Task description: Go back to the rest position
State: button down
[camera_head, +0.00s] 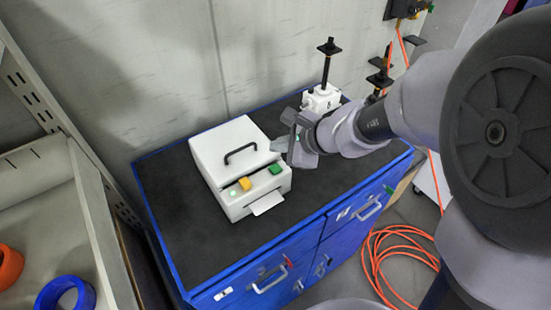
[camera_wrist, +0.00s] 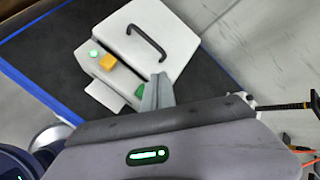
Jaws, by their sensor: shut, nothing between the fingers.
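My gripper (camera_head: 279,145) is above the dark top of a blue cabinet, beside the right side of a white box-like device. Its grey fingers are together and empty; they also show in the wrist view (camera_wrist: 158,88), in front of the device's edge. One screw jack (camera_head: 321,100), with a white body, a black upright rod and a black plate on top, stands behind my wrist and is partly hidden. A second screw jack (camera_head: 380,79) shows only its black upper part behind my arm.
The white device (camera_head: 236,150) has a black handle, yellow and green buttons and a lit green light. It stands on the blue cabinet (camera_head: 170,221). Orange (camera_head: 9,266) and blue (camera_head: 66,294) rings lie at lower left. Orange hose (camera_head: 384,262) lies coiled on the floor at right.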

jog(key=s+d+f+n+h+b, duration=0.1)
jog(key=s+d+f+n+b, duration=0.1)
jog(key=s, duration=0.5)
jog(key=s+d+f+n+h+b, duration=0.2)
jog(key=s+d+f+n+b, duration=0.1)
jog(key=s+n+b, duration=0.4)
jog(key=s+d+f+n+h+b, duration=0.1)
jog(key=s+d+f+n+b, duration=0.1)
jog(key=s+d+n+b, duration=0.2)
jog(key=s+b, duration=0.3)
jog(key=s, duration=0.1)
jog(key=shift+s+d+f+g+h+b, duration=0.2)
jog(key=shift+s+f+g+h+b, duration=0.1)
jog(key=shift+f, duration=0.1)
